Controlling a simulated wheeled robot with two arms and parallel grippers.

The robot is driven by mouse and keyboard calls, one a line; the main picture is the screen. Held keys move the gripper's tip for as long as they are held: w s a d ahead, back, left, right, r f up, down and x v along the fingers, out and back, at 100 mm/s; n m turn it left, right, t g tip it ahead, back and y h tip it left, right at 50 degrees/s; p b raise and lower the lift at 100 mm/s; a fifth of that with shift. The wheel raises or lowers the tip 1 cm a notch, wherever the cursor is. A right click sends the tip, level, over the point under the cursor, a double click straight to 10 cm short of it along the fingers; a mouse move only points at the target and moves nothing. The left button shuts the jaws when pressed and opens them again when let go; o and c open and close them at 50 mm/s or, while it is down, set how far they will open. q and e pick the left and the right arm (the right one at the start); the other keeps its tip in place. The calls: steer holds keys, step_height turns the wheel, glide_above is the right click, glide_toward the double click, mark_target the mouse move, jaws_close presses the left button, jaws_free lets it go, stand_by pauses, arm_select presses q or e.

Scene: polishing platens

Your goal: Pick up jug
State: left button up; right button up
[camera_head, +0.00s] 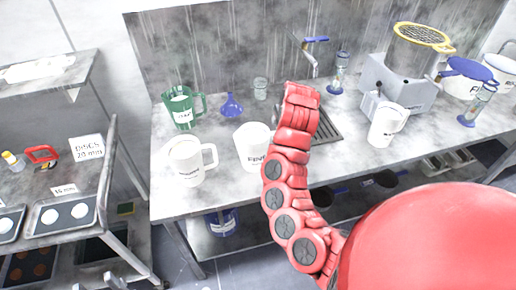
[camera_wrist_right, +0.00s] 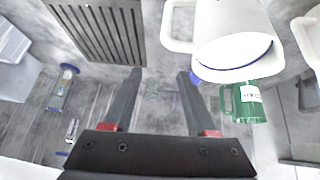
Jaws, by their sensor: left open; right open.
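Several jugs stand on the metal bench. A green jug (camera_head: 183,108) is at the back left. A white jug (camera_head: 180,165) stands at the front left, handle to the right. A middle white jug (camera_head: 250,147) is partly hidden by my red arm. Another white jug (camera_head: 385,124) is further right. My right gripper (camera_wrist_right: 160,72) is open and empty in the wrist view. The middle white jug (camera_wrist_right: 235,40) is beyond and to the right of its fingers, apart from them, with the green jug (camera_wrist_right: 247,103) nearby. My left gripper's fingers cannot be made out.
A sink drain grid (camera_head: 322,125) lies beside the middle jug, with a tap (camera_head: 312,55) behind. A blue funnel (camera_head: 232,106) and clear beaker (camera_head: 260,88) stand near the back wall. A grey machine (camera_head: 400,85) is on the right. A side table with trays (camera_head: 62,215) is left.

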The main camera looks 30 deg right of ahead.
steer(key=s+r+g+y, duration=0.1)
steer(key=s+r+g, duration=0.1)
steer(key=s, duration=0.3)
steer(key=b+x, duration=0.1)
steer(key=x, duration=0.4)
steer(key=a+b+x, duration=0.1)
steer(key=x, duration=0.4)
steer(key=b+x, duration=0.1)
steer(key=x, duration=0.5)
steer(key=shift+s+a+f+b, duration=0.15)
steer(key=shift+a+b, duration=0.15)
steer(key=shift+b, duration=0.1)
steer(key=shift+w+f, duration=0.2)
steer(key=shift+f, duration=0.35)
steer(key=shift+c, duration=0.3)
jaws_close()
